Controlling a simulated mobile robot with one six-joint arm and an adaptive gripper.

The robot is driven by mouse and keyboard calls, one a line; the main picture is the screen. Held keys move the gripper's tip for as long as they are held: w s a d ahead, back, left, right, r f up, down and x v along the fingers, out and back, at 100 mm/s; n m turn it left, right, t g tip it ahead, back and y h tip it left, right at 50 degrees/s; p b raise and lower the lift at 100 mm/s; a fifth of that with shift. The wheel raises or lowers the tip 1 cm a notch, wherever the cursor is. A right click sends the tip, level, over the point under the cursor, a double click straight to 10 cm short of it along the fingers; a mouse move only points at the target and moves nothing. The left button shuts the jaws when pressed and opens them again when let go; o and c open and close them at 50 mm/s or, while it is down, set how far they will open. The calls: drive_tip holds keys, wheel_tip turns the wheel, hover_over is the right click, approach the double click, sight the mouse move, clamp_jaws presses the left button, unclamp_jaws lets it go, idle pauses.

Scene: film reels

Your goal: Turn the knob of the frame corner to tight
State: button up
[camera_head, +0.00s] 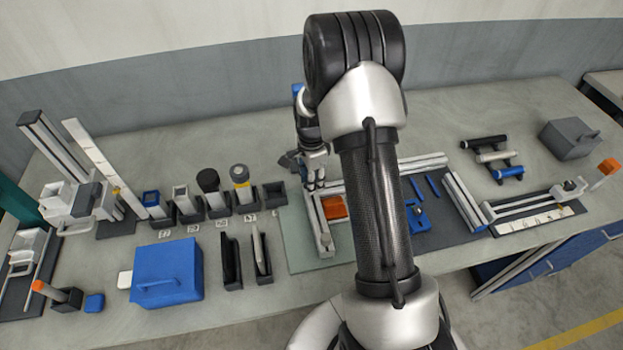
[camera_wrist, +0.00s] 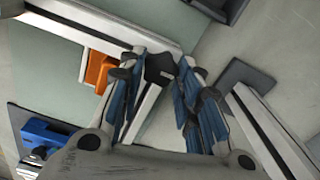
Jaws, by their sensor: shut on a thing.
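The black lobed knob (camera_wrist: 160,66) sits at the corner where two pale aluminium frame bars meet, one bar (camera_wrist: 95,22) running to the upper left and one (camera_wrist: 142,108) running toward my wrist. My gripper (camera_wrist: 164,70) has its blue-padded fingers on either side of the knob and is shut on it. In the head view my gripper (camera_head: 314,182) points down at the frame's far left corner, above the left bar (camera_head: 318,228). The knob is hidden there by my gripper. I cannot tell the knob's turn position.
An orange block (camera_head: 333,207) lies inside the corner, and a blue clamp (camera_head: 416,215) lies farther right. Black bins (camera_head: 273,194) stand close left of my gripper. A blue lidded box (camera_head: 167,275) stands front left. A grey box (camera_head: 569,139) stands far right.

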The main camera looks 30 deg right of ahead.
idle(0.4)
drive_tip(key=o, duration=1)
drive_tip(key=shift+o, duration=0.2)
wheel_tip(320, 180, up, 12)
